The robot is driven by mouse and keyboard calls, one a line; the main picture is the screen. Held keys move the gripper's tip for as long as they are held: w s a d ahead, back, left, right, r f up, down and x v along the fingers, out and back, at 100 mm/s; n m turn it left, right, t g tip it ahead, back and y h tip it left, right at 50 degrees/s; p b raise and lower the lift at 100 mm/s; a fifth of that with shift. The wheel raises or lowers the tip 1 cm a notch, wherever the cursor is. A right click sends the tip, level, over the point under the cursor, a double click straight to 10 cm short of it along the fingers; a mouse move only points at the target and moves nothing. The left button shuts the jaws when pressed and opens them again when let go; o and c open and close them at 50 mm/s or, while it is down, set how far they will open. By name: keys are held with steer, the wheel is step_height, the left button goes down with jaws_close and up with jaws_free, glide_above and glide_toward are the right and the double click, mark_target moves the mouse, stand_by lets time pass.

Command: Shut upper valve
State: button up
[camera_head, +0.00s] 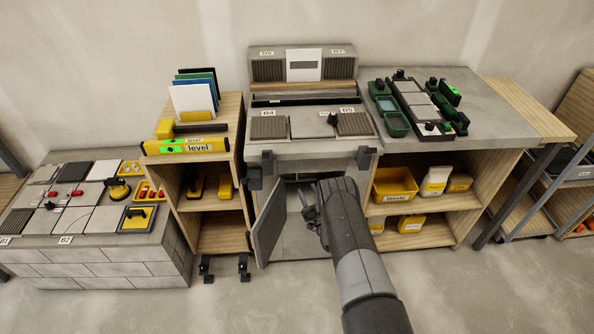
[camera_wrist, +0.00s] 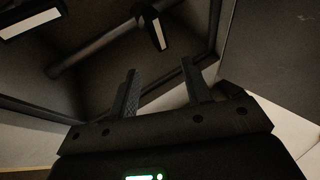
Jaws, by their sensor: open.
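The cabinet under the grey bench stands with its door (camera_head: 268,225) swung open to the left. In the wrist view a dark pipe (camera_wrist: 95,50) runs inside the dark cabinet. A dark valve lever with a white stripe (camera_wrist: 154,30) sits at the pipe's upper end. A second white-striped dark part (camera_wrist: 30,22) shows at the upper left. I cannot tell which of the two is the upper valve. My gripper (camera_head: 309,206) is at the cabinet opening, fingers apart and empty. In the wrist view the gripper (camera_wrist: 160,74) points toward the lever, apart from it.
The open door is close to the left of my gripper. A shelf with yellow bins (camera_head: 395,184) stands to the right. A wooden rack (camera_head: 210,180) with a yellow level (camera_head: 187,147) and a tiled block (camera_head: 95,250) stand to the left.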

steer(key=x, duration=1)
steer(key=shift+w+a+r, duration=0.1)
steer(key=shift+w+r, duration=0.1)
steer(key=shift+w, duration=0.05)
steer(key=shift+c, duration=0.5)
